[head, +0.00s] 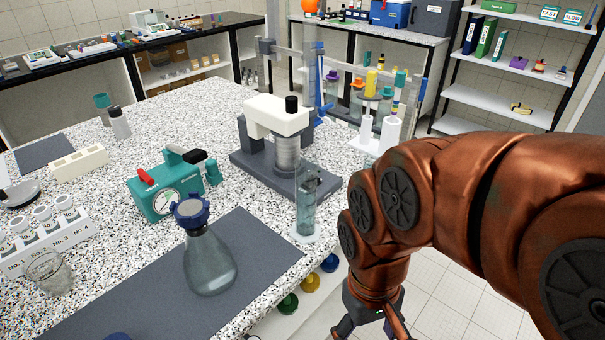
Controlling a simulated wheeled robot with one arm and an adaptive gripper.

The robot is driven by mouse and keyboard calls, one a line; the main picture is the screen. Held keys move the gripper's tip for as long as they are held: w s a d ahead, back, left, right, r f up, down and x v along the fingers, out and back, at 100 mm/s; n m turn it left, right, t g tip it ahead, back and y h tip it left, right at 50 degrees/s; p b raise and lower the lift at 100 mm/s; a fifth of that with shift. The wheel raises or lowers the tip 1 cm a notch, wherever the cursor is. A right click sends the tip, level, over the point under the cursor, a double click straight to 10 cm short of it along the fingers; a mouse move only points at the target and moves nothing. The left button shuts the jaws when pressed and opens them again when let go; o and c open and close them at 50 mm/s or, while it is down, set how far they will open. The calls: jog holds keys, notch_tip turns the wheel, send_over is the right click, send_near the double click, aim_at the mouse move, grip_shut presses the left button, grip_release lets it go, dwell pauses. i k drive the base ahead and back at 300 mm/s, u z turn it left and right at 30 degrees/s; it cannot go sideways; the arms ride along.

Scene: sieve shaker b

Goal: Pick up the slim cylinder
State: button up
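The slim cylinder (306,208) is a tall clear glass vessel on a pale round base. It stands upright near the table's right edge, in front of the sieve shaker (280,140), with a dark part behind or in its upper end. My gripper (370,330) hangs at the bottom edge of the head view, to the right of and nearer than the cylinder, beyond the table edge. Its two fingers look spread apart with nothing visible between them. Their tips are cut off by the frame.
A conical flask with a blue cap (209,262) stands left of the cylinder on a dark mat (120,308). A teal gauge device (170,193) sits behind the flask. A stand with coloured-top items (372,120) is behind the cylinder. Coloured knobs (310,282) lie below the table edge.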

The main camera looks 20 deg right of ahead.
aim_at(304, 231)
jog(key=z, duration=1.45)
jog(key=k, duration=1.45)
jog(key=u, duration=1.4)
jog(key=i, duration=0.55)
